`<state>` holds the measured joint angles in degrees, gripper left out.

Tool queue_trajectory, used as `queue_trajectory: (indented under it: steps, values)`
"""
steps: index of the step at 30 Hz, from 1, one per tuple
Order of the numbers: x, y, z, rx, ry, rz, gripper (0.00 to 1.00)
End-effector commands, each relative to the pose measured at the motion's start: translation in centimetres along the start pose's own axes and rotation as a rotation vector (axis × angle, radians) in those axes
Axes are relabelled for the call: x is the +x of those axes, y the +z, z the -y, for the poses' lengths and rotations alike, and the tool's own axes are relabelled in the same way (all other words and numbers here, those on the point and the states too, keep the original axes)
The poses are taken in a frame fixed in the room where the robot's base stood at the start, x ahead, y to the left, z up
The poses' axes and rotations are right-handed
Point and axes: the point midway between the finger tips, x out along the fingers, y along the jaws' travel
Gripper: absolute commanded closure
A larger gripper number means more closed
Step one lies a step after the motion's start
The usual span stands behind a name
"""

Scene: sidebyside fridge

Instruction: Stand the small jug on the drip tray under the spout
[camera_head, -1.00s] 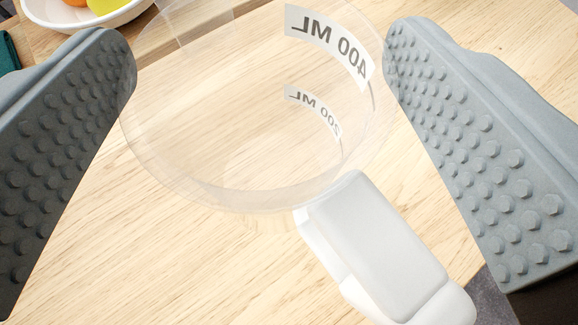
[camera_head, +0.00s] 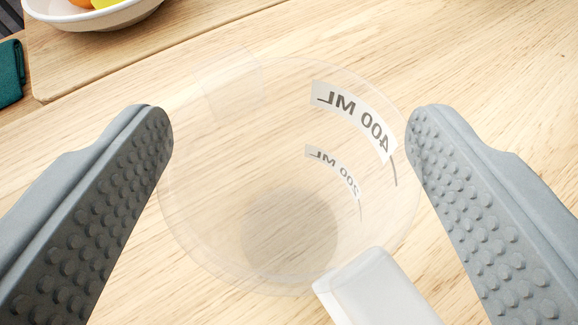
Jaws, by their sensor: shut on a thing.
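The small jug (camera_head: 225,220) is clear, with 400 ML and 200 ML labels that read mirrored, and a white handle (camera_head: 375,290) at the lower right. My gripper (camera_head: 290,130) has one grey studded finger on each side of the jug, and it is shut on the jug's walls. A round dark patch on the wood shows through the jug's base. I cannot tell the jug's exact height above the wood. The drip tray and the spout are not in view.
A white bowl (camera_head: 110,17) with orange and yellow fruit stands at the top left on a wooden board (camera_head: 180,38). A dark green cloth (camera_head: 11,75) lies at the left edge. The wooden top (camera_head: 480,60) at the right is clear.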

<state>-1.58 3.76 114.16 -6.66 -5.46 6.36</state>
Motion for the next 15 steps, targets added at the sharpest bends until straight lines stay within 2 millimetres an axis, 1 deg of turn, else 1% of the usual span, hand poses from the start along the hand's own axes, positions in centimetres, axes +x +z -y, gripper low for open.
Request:
queue_trajectory:
  steps: [4,5,7,8,15]
  values:
    - [0.11,0.26,0.01,0.001,0.0,0.0,0.72]
    - [0.09,0.24,0.01,0.001,0.0,0.0,0.21]
    - [0.09,0.23,0.02,0.001,0.0,0.0,0.07]
    - [0.09,0.22,0.02,0.0,0.0,0.0,0.05]
    - [0.09,0.21,0.02,0.0,0.0,0.0,0.05]
